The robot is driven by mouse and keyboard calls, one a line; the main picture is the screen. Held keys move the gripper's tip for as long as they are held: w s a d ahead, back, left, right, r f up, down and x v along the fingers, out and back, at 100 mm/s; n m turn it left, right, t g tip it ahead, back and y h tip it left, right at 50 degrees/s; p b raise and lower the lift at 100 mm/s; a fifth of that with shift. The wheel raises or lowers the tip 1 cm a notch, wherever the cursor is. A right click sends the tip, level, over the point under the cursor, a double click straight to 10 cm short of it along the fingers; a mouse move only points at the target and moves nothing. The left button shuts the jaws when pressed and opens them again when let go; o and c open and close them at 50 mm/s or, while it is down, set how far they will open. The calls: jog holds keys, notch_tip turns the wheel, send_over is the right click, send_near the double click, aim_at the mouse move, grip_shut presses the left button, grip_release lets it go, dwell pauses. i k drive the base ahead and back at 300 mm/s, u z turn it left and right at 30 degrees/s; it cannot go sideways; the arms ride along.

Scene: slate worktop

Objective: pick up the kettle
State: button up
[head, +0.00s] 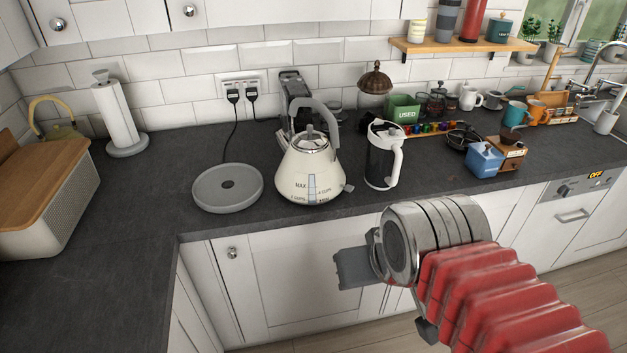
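The cream kettle (308,170) stands upright on the slate worktop near its front edge, with a grey handle (318,110) arching over its lid. It has a level window marked MAX on the front. It stands just right of a round grey base (228,188), apart from it. My gripper (355,268) is in front of the worktop, below and right of the kettle and not touching it. One grey finger shows pointing left; the rest is hidden behind the silver wrist, so I cannot tell its opening.
A French press (383,155) stands close right of the kettle. A dark appliance (292,95) is behind it. A paper towel holder (118,118) and a bread bin (45,190) are at left. Mugs and a blue box (485,160) crowd the right. The front-left worktop (110,230) is clear.

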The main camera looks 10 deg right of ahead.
aim_at(304, 178)
jog(key=k, duration=1.4)
jog(key=z, duration=0.75)
jog(key=i, duration=2.2)
